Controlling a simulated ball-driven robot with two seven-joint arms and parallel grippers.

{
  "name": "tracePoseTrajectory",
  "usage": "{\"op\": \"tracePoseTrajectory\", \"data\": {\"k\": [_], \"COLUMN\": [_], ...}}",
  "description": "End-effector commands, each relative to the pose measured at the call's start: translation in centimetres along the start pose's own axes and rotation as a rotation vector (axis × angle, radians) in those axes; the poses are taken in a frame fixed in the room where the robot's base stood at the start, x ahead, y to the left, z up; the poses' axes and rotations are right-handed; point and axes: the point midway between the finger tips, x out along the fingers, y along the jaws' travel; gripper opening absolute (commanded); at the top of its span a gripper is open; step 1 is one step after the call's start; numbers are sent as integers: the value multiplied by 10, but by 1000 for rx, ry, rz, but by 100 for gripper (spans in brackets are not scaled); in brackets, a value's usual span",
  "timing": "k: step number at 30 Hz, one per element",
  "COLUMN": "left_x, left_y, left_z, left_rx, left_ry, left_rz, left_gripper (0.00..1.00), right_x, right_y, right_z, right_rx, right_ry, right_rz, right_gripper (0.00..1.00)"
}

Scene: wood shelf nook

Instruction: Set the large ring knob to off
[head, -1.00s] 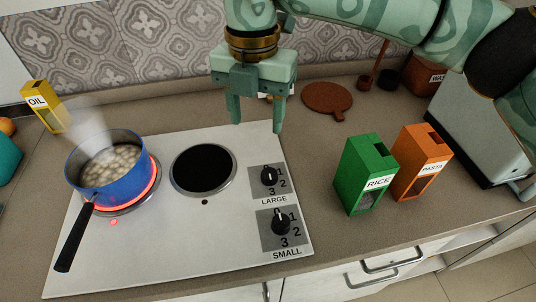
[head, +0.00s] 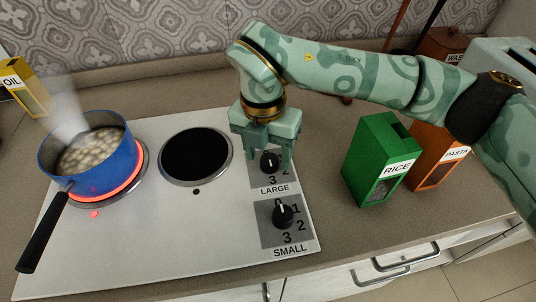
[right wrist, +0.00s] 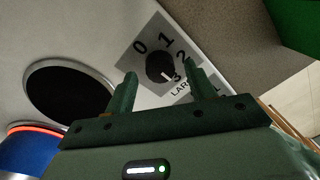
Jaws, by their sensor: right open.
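The LARGE knob (head: 270,161) is black and round with a white pointer mark, on a grey plate printed with numbers. In the right wrist view the knob (right wrist: 159,67) shows its mark pointing roughly toward the 3. My right gripper (head: 267,160) is open, above and around the knob in the head view. In the wrist view its fingertips (right wrist: 162,72) are on either side of the knob; I cannot tell whether they touch it. The large ring (head: 138,178) glows red under the blue pot. My left gripper is not in view.
The SMALL knob (head: 283,213) is just in front, its mark near 0. The blue pot (head: 112,176) steams, its handle sticking out toward the front. The dark small ring (head: 196,155) is left of the knobs. Green RICE (head: 375,160) and orange PASTA (head: 433,160) boxes stand to the right.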

Motion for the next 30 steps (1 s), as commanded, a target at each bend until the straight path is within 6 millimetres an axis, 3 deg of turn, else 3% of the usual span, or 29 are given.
{"op": "tracePoseTrajectory", "data": {"k": [11,16,30], "left_x": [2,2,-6], "left_y": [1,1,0], "left_z": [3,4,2], "left_rx": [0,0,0], "left_ry": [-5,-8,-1], "left_rz": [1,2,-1], "left_gripper": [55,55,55], "right_x": [8,8,5], "right_y": [0,0,-1], "right_z": [0,0,0], "right_rx": [0,0,-81], "right_ry": [-1,0,-6], "right_rz": [0,0,-1], "right_gripper": [55,10,10]}}
